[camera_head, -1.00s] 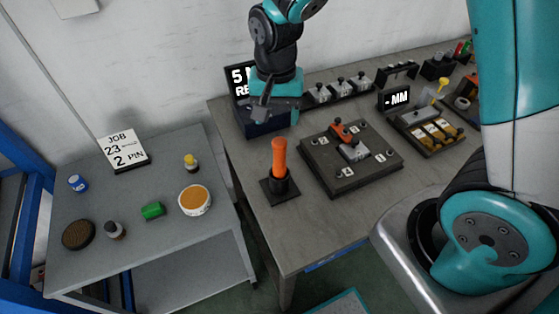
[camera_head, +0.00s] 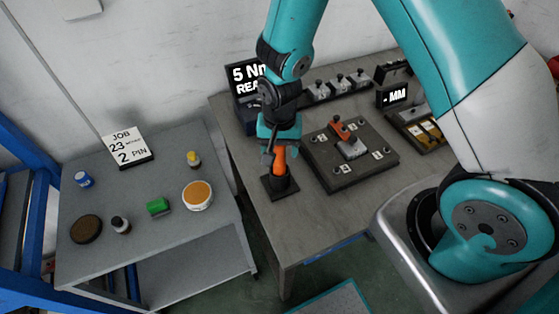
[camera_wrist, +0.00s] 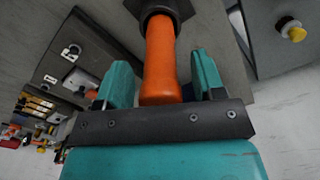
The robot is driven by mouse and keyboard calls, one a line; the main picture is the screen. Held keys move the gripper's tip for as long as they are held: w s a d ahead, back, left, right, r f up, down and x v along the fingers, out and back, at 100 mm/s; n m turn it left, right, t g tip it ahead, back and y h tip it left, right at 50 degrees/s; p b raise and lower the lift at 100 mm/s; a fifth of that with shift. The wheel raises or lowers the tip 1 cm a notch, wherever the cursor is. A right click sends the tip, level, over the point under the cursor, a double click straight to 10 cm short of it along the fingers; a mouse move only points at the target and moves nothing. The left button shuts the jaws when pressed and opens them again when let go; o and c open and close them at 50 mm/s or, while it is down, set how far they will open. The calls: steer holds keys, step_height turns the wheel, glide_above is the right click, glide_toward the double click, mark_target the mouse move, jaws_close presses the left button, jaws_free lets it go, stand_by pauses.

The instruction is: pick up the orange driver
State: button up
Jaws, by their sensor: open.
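The orange driver (camera_head: 279,163) stands upright in a black holder (camera_head: 281,185) on the grey bench, near its left front edge. My gripper (camera_head: 279,148) is at the upper part of the driver's handle. In the wrist view, the orange handle (camera_wrist: 161,62) lies between the two teal fingers of my gripper (camera_wrist: 161,84), with a gap on each side. The fingers are open and do not touch the handle. The driver's lower end is hidden inside the black holder (camera_wrist: 165,12).
A dark fixture plate (camera_head: 345,172) with a small orange-handled clamp sits right of the driver. A black display (camera_head: 246,88) stands behind. A lower grey side table (camera_head: 172,240) at left holds several small items and a sign (camera_head: 126,147). Bench surface in front of the holder is clear.

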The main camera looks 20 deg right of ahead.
jaws_close()
steer(key=shift+r, duration=0.15)
